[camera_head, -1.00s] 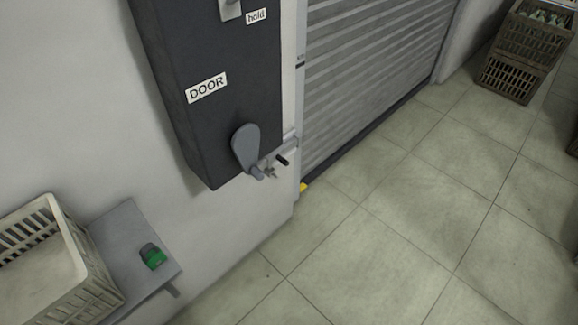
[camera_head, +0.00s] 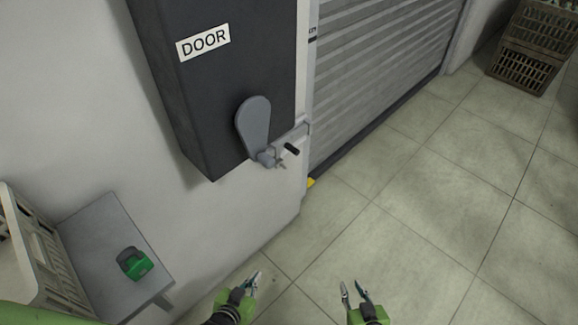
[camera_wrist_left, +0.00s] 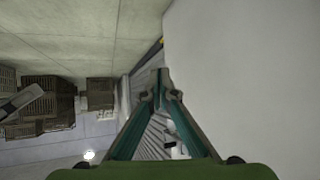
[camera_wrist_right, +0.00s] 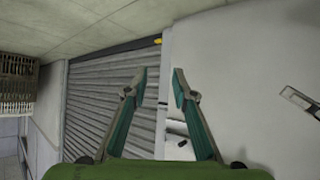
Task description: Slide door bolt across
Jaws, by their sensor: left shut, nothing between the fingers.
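The door bolt is a small grey metal bar with a black knob (camera_head: 291,148), on the white frame at the lower right of the dark DOOR box (camera_head: 218,110). A rounded grey cover plate (camera_head: 254,127) hangs beside it. My left gripper (camera_head: 252,278) is shut and empty, low in the head view, below the bolt and clear of it. Its fingertips meet in the left wrist view (camera_wrist_left: 160,78). My right gripper (camera_head: 354,288) is open and empty, further right over the floor. Its spread fingers show in the right wrist view (camera_wrist_right: 159,78). Neither gripper touches the bolt.
A grey ribbed shutter door (camera_head: 375,70) stands right of the bolt. Brown crates (camera_head: 525,70) stand far right. The tiled floor (camera_head: 430,210) is clear.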

